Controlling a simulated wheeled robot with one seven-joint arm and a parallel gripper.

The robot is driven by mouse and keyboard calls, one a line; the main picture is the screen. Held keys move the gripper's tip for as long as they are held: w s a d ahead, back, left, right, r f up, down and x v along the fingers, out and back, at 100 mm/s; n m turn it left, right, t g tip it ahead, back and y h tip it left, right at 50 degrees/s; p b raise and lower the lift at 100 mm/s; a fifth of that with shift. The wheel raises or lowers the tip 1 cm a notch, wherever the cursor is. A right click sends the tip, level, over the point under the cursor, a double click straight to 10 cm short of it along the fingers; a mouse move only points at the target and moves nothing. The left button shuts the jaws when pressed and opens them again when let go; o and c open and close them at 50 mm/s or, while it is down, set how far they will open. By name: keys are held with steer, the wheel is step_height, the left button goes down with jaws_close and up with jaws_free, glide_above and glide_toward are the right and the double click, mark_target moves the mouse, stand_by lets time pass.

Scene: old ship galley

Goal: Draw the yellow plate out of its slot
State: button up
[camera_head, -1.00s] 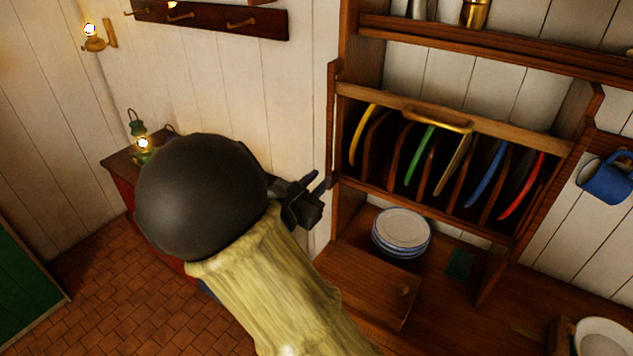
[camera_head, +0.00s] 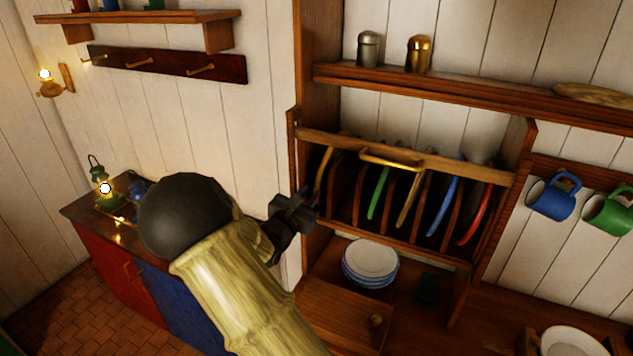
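The yellow plate (camera_head: 324,171) stands on edge in the leftmost slot of the wooden plate rack (camera_head: 440,257); only its narrow edge shows. My gripper (camera_head: 312,202) is at the rack's left side, just below and left of the yellow plate in the picture. Its dark fingers look spread apart with nothing between them, though their tips are hard to make out against the dark rack. I cannot tell the depth gap between them and the plate.
Green (camera_head: 377,193), tan (camera_head: 409,198), blue (camera_head: 442,206) and red (camera_head: 474,214) plates stand in the other slots. A brass handle (camera_head: 391,161) sits on the rack's front rail. Stacked plates (camera_head: 370,262) stand below. Blue (camera_head: 553,197) and green (camera_head: 610,212) mugs hang at right.

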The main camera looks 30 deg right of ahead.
mark_target(316, 186)
steer(key=p+x, duration=0.1)
steer(key=x, duration=0.4)
steer(key=shift+a, duration=0.1)
jaws_close()
